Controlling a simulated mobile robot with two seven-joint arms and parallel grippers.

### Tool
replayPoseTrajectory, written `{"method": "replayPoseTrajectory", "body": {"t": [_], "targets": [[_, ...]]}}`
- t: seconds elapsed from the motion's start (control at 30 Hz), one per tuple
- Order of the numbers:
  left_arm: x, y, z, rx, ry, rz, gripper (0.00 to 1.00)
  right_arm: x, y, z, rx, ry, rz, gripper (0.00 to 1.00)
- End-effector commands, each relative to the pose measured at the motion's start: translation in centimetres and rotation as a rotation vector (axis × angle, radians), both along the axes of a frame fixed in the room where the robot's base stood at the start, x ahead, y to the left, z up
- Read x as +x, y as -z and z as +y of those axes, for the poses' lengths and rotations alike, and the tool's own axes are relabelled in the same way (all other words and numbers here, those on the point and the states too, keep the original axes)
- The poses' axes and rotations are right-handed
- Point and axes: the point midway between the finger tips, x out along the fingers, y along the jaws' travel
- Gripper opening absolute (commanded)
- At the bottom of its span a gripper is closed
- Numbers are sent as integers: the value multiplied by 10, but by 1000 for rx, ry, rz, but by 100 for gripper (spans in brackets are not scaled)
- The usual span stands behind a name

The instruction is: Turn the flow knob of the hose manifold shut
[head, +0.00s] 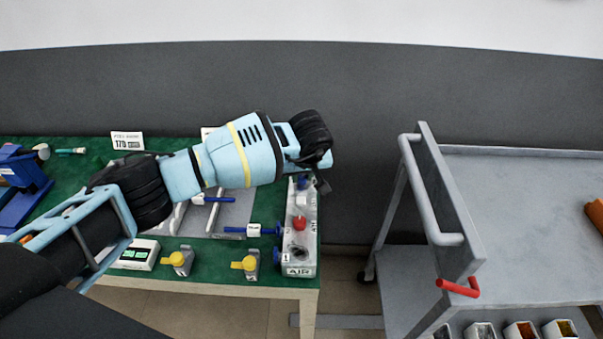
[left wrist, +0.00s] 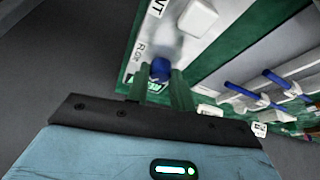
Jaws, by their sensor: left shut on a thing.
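The hose manifold (head: 304,258) is a pale block at the right end of the green-topped bench, with an AIR label at its near end. A red knob (head: 299,223) sits on its middle. The flow knob (left wrist: 160,69) is blue and stands at the manifold's labelled end in the left wrist view. My left gripper (left wrist: 161,88) is shut on this knob, one dark green finger on each side. In the head view my left arm reaches over the bench from the left, with the gripper (head: 322,182) at the manifold's far end. The knob's exact turn angle cannot be told.
Blue hoses with white fittings (head: 253,230) lie left of the manifold. Yellow-knobbed valves (head: 248,264) and a green display box (head: 137,254) stand along the bench's front. A grey cart (head: 520,220) with a red handle end stands to the right, across a floor gap.

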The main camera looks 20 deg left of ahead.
Motion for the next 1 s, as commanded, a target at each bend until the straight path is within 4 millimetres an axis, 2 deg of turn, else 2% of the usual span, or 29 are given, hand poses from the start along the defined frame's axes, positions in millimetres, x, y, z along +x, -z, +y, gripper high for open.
{"method": "replayPoseTrajectory", "body": {"t": [0.5,1.0], "targets": [[2,1,-2,0,-428,1,0,-3,4,0,-1,0,9,36],[2,1,-3,0,-577,2,0,-4,7,0,-1,-1,12,36]]}}
